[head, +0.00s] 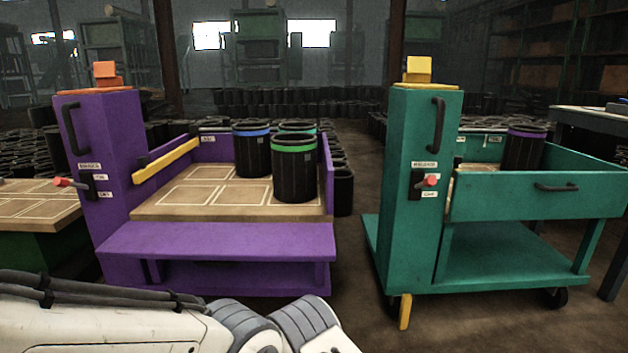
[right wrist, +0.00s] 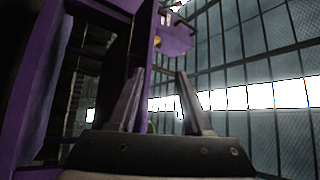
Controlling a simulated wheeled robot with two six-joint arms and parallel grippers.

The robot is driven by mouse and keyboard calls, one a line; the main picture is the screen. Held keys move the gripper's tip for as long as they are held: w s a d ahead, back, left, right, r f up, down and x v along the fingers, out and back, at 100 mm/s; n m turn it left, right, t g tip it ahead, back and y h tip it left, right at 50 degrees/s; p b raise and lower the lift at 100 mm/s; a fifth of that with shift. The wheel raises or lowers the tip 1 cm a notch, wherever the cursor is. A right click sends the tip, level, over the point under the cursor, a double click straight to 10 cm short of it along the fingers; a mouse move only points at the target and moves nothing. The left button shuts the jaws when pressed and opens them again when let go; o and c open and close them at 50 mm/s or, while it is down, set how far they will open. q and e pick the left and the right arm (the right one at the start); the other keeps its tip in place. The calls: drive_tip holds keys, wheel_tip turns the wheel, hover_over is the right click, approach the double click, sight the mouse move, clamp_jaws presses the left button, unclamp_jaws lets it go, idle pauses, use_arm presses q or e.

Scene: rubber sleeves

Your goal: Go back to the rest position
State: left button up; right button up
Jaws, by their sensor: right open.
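My right gripper (right wrist: 160,72) shows in the right wrist view with its two fingers apart and nothing between them. A purple structure stands close on the left of that view. In the head view, a white arm of mine comes in from the left along the bottom edge, in front of the purple station (head: 220,240). Its gripper is out of the picture. Black sleeves with a blue band (head: 252,158), a green band (head: 295,175) and a teal band (head: 298,127) stand upright on the purple station's wooden deck (head: 160,208).
A green cart (head: 400,190) stands on the right, with a purple-banded sleeve (head: 525,150) in its tray. Bare floor shows between station and cart. A table (head: 590,120) is at the far right. Many black sleeves are stacked behind.

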wheel_tip(320, 180, up, 14)
drive_tip(key=w+d+n+g+h+p, duration=0.2)
drive_tip(key=n+g+h+p, duration=0.2)
drive_tip(key=h+p, duration=0.35)
drive_tip(key=s+d+r+n+g+h+p, duration=0.25)
drive_tip(key=s+d+r, duration=0.25)
drive_tip(key=s+d, duration=0.4)
drive_tip(key=s+d+r+n+g+h+p, duration=0.2)
drive_tip(key=s+d+r+g+h+p, duration=0.3)
drive_tip(key=s, duration=0.6)
drive_tip(key=s+d+r+n+g+h+p, duration=0.1)
drive_tip(key=s+d+r+n+g+p, duration=0.2)
drive_tip(key=s+d, duration=0.7)
wheel_tip(320, 180, up, 37)
drive_tip(key=m+p, duration=0.1)
drive_tip(key=p, duration=3.4)
drive_tip(key=shift+s+a, duration=0.25)
drive_tip(key=shift+a, duration=0.2)
